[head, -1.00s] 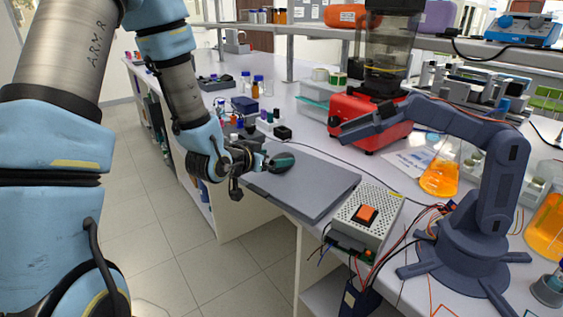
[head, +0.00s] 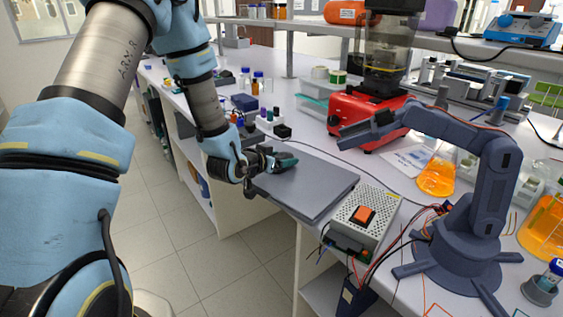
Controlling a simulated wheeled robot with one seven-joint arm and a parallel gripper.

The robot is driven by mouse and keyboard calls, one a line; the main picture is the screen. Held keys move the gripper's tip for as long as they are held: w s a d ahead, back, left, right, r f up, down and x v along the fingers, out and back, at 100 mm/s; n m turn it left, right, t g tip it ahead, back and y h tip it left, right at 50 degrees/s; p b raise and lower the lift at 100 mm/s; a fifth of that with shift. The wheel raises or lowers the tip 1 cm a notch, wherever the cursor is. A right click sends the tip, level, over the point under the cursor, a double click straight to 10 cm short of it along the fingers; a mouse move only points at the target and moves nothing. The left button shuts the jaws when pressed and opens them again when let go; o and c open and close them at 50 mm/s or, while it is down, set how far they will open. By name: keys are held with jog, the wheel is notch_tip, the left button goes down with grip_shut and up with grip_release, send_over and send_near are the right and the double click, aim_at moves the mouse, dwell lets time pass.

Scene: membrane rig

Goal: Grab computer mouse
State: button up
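The computer mouse (head: 288,160), dark with a greenish top, sits on the left far part of a closed grey laptop (head: 318,192) on the bench. My gripper (head: 272,161) reaches in from the left, low over the laptop's left edge. Its fingertips are at the mouse's left side and hide part of it. At this size I cannot tell whether the fingers are closed on the mouse or only beside it.
A metal box with an orange switch (head: 363,217) and a blue-grey desktop robot arm (head: 487,190) stand right of the laptop. A red machine (head: 368,125) is behind. Small bottles and a black cube (head: 282,131) stand just beyond the mouse. Open floor lies left.

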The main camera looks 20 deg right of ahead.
jog(key=c, duration=1)
jog(key=shift+o, duration=0.2)
jog(key=shift+r, duration=0.1)
